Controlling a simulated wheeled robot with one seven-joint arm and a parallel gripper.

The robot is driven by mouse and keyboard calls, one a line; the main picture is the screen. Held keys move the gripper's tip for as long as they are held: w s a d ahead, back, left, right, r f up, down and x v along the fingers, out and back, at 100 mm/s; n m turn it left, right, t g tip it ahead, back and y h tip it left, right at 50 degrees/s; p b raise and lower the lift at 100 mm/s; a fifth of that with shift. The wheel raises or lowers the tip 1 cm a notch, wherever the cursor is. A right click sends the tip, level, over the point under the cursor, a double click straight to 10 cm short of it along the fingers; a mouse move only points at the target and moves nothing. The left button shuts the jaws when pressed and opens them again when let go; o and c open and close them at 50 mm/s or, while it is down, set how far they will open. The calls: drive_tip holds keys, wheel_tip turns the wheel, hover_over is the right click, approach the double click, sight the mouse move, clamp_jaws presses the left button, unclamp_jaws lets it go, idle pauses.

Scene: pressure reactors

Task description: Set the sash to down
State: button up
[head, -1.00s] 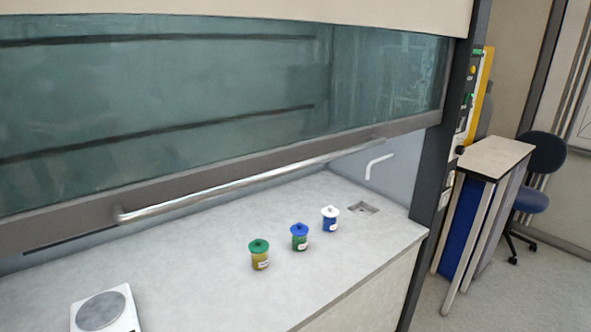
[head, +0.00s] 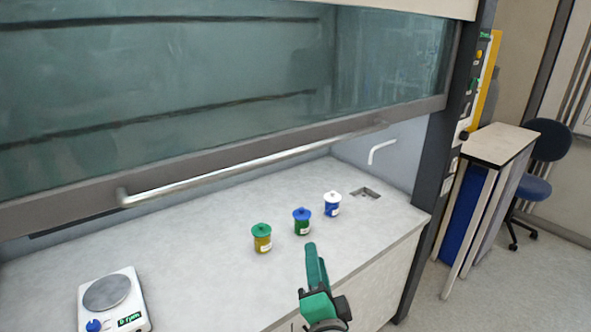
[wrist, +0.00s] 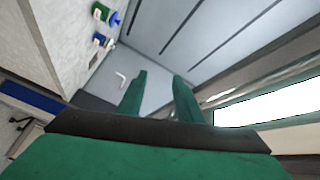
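The sash (head: 200,85) is a tinted glass pane in a grey frame across the hood's front. It stands partly raised, with an open gap between its lower edge and the worktop. A silver bar handle (head: 250,161) runs along its lower frame. My gripper (head: 314,262) is green and shows at the bottom middle of the head view, in front of the worktop edge, apart from the handle and below it. In the wrist view its two fingers (wrist: 160,85) are spread with nothing seen between them.
A green-lidded jar (head: 262,238), a blue-lidded jar (head: 302,221) and a white-lidded jar (head: 332,203) stand on the worktop (head: 200,245). A white scale-like device (head: 113,302) stands at the left. A side table (head: 497,146) and blue chair (head: 535,188) are at the right.

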wheel_tip(320, 180, up, 10)
drive_tip(key=w+a+m+y, duration=0.1)
drive_tip(key=m, duration=0.1)
drive_tip(key=m+t+y, duration=0.1)
drive_tip(key=m+y, duration=0.1)
approach(295, 154)
drive_tip(key=x, duration=1)
drive_tip(key=shift+w+f, duration=0.15)
drive_tip(key=shift+w, duration=0.3)
drive_tip(key=shift+c, duration=0.4)
